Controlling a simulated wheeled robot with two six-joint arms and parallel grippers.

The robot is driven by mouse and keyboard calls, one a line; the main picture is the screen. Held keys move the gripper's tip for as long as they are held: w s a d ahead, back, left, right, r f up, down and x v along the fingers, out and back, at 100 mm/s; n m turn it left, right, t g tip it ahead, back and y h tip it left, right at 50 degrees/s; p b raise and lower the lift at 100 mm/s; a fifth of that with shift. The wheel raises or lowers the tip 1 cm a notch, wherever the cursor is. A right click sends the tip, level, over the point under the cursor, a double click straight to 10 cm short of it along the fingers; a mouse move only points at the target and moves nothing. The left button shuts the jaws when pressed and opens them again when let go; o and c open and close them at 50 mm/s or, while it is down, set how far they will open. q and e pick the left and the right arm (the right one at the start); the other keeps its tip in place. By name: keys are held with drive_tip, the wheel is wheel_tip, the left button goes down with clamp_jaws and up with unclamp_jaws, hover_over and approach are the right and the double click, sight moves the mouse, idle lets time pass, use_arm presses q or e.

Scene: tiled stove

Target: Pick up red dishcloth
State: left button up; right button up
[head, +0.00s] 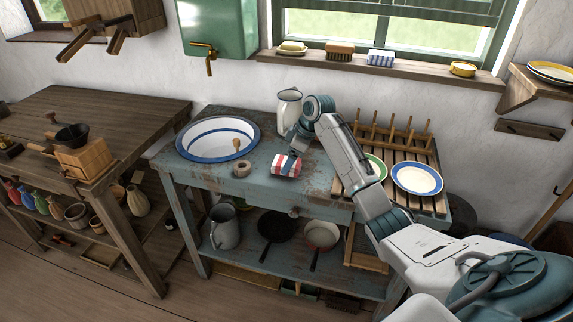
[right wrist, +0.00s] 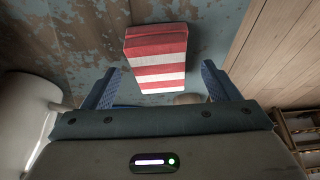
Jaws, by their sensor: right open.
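The red dishcloth (head: 286,165) is a folded bundle with red and white stripes. It lies on the worn blue-grey washstand top (head: 215,174), near its front edge. In the right wrist view the dishcloth (right wrist: 157,60) lies ahead of my right gripper (right wrist: 160,82), between the lines of its two fingers. The gripper is open, its blue pads apart with nothing held. In the head view my right gripper (head: 294,151) hangs just behind and above the cloth, partly hidden by its own wrist. Whether a finger touches the cloth I cannot tell. My left gripper is not in view.
A white enamel basin (head: 218,138) stands left of the cloth, and a small round brown object (head: 242,168) lies close beside it. A white jug (head: 289,105) stands behind my gripper. A slatted rack (head: 440,203) with plates (head: 417,178) fills the right side.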

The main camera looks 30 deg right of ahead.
drive_tip(key=shift+x, duration=1.15)
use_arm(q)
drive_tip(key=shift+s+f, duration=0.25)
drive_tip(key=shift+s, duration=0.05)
use_arm(e)
drive_tip(key=c, duration=1.1)
drive_tip(key=shift+r, duration=0.15)
